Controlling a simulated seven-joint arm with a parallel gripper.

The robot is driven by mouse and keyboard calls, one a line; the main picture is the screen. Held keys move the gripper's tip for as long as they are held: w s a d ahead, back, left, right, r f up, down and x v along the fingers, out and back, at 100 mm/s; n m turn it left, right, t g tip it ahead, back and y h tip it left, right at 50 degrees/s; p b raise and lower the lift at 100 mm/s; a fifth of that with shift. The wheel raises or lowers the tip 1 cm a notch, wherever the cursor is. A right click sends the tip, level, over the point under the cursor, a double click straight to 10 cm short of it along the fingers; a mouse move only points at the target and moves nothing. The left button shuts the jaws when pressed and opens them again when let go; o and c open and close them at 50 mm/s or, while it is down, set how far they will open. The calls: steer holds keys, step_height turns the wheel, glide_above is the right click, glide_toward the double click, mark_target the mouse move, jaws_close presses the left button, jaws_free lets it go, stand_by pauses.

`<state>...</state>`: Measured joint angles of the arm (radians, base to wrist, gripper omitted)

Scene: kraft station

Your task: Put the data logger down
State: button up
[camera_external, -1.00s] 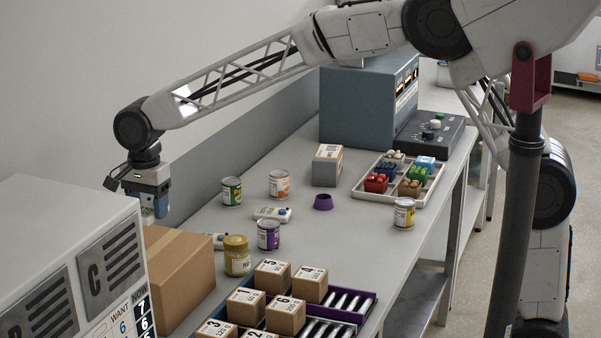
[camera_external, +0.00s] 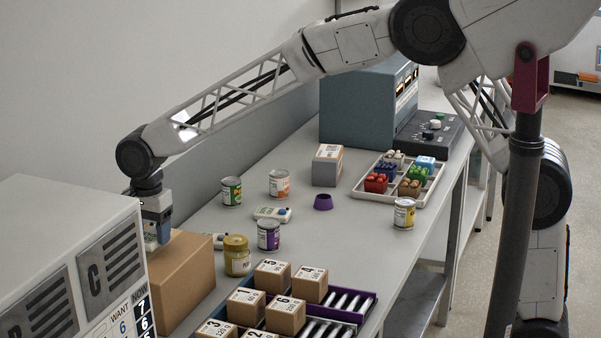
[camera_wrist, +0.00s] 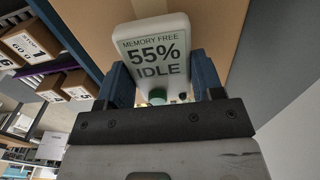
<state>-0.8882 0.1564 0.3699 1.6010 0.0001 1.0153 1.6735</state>
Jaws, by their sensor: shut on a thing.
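My gripper (camera_external: 157,230) is shut on a white data logger (camera_wrist: 157,48), with one blue finger on each side of it in the wrist view. The logger's screen reads "MEMORY FREE 55% IDLE", and a green button shows below it. In the external view the held logger (camera_external: 150,241) is a small pale patch at the fingers, close to the top of the cardboard box (camera_external: 192,277). I cannot tell whether it touches the box. Two similar white devices lie on the bench, one between the cans (camera_external: 272,213) and one partly hidden behind the mustard-lidded jar (camera_external: 218,240).
A grey cabinet (camera_external: 70,255) stands left of the box.

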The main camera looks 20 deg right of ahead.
mark_target(151, 233)
steer(key=shift+f, duration=0.9)
steer(key=shift+f, duration=0.15)
steer(key=o, duration=0.9)
steer(key=shift+o, duration=0.2)
step_height(151, 233, up, 12)
stand_by(0.6)
